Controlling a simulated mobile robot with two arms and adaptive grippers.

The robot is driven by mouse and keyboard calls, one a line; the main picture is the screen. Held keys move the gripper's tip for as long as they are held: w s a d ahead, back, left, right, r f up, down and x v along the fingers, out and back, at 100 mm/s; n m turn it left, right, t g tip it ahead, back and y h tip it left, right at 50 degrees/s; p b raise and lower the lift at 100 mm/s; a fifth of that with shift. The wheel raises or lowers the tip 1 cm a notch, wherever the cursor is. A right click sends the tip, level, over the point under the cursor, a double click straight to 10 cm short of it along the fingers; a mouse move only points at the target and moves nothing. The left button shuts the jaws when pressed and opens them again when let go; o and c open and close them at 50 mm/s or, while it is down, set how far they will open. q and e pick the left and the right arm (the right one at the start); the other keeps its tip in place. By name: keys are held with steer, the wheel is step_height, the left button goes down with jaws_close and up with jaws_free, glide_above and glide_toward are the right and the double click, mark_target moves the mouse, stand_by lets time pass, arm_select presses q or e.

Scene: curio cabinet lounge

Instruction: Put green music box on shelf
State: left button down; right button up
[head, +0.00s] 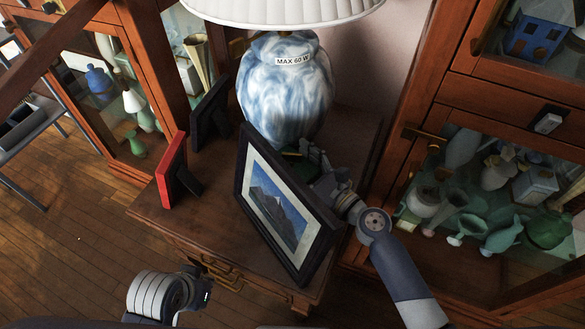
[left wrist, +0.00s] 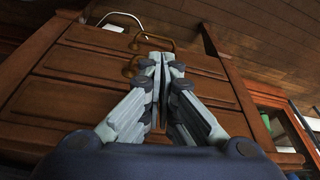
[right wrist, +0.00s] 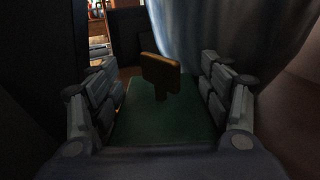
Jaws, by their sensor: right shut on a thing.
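The green music box (right wrist: 140,128) lies between the fingers of my right gripper (right wrist: 160,100) in the right wrist view, with a gold-coloured key-like piece (right wrist: 162,75) standing up from it. My right gripper is shut on the box. In the head view my right gripper (head: 316,162) is behind the large picture frame, by the lamp base, and only a sliver of green shows there. My left gripper (left wrist: 162,62) is empty, its fingertips close together in front of the wooden drawers. Which shelf is meant cannot be told.
The wooden side table (head: 215,222) holds a blue-and-white lamp (head: 285,95), a large dark picture frame (head: 297,262), a red frame (head: 172,172) and a dark frame (head: 210,115). Filled glass cabinets stand left (head: 160,120) and right (head: 398,150). Floor is clear at lower left.

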steer(key=shift+r, duration=0.1)
